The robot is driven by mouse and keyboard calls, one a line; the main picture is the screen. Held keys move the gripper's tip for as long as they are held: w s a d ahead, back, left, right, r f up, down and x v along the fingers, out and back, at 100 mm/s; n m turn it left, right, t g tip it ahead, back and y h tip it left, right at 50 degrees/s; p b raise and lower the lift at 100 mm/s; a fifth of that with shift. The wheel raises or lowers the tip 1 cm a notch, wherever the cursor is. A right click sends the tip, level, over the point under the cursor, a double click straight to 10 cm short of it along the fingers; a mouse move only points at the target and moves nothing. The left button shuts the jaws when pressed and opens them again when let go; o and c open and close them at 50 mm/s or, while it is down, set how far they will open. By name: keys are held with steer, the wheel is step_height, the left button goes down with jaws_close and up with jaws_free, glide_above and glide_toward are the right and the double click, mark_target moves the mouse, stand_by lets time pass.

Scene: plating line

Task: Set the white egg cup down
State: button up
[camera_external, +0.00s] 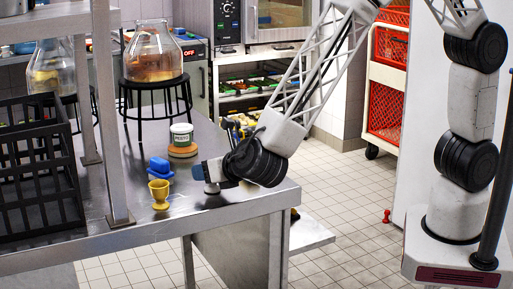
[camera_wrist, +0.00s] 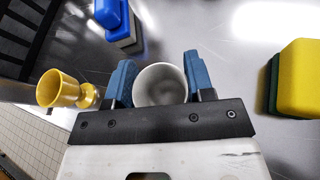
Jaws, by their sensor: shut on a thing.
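My gripper (camera_wrist: 160,72) has its two blue fingers shut on the white egg cup (camera_wrist: 158,84), whose round mouth faces the wrist camera. In the external view my gripper (camera_external: 207,172) is low over the right part of the steel table. Only the pale lower part of the white egg cup (camera_external: 212,188) shows there, at or just above the tabletop; I cannot tell if it touches. The fingers hide the rest.
A yellow egg cup (camera_external: 159,194) stands upright just left of my gripper. A blue block-like object (camera_external: 160,168) and a labelled tub (camera_external: 181,135) are behind it. A yellow sponge (camera_wrist: 300,78) lies right in the wrist view. A black crate (camera_external: 38,180) stands left.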

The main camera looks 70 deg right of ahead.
steer(key=shift+f, duration=0.15)
steer(key=o, duration=0.9)
steer(key=shift+s+r, duration=0.1)
steer(key=shift+r, duration=0.1)
steer(key=shift+v, duration=5.95)
